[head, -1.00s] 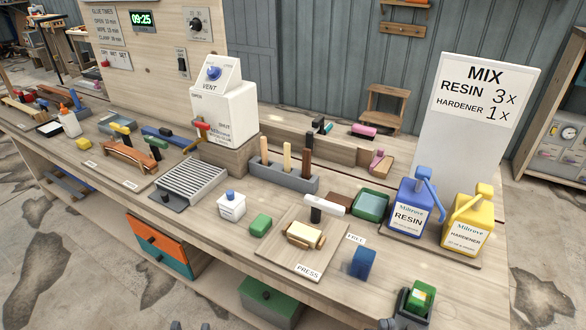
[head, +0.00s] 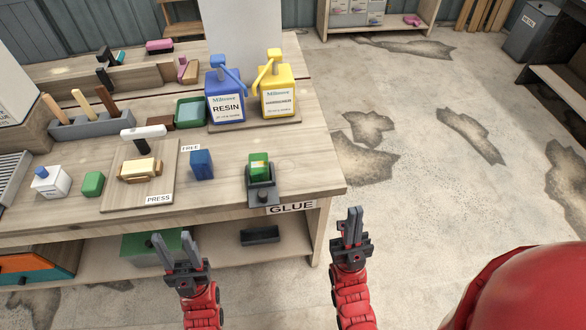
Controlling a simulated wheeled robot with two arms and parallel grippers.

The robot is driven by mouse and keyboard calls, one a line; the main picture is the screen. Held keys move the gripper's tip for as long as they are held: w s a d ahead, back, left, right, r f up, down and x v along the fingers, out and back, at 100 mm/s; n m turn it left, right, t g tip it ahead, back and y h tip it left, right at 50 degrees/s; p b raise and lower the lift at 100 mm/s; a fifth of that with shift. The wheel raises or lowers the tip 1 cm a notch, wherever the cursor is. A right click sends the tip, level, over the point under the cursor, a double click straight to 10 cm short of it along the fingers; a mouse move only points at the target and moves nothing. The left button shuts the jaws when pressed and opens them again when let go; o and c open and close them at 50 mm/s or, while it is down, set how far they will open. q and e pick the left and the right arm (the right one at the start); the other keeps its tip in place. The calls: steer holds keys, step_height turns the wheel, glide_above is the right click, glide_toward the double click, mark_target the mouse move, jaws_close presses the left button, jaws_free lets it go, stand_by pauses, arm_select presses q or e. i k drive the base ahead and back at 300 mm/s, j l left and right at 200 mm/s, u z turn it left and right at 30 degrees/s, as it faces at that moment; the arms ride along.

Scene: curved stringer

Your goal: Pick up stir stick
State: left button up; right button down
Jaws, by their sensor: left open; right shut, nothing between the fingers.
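A grey holder (head: 92,124) stands on the bench at the left with three upright sticks in it. They are a light brown stick (head: 53,107), a pale stick (head: 80,101) and a dark brown stick (head: 106,97); I cannot tell which is the stir stick. Their lower ends are hidden in the holder. My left gripper (head: 174,240) is open and empty, low in front of the bench, apart from the sticks. My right gripper (head: 349,218) is shut and empty, right of the bench's front corner.
A blue resin jug (head: 226,108) and a yellow hardener jug (head: 278,103) stand at the bench's right. A wooden press board (head: 110,199), a blue block (head: 201,165) and a dark holder with a green item (head: 259,168) lie nearer. Floor right of the bench is free.

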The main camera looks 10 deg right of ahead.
mark_target(78, 94)
steer(key=i+u, duration=0.1)
steer(key=u, duration=0.9)
steer(key=i+j, duration=0.05)
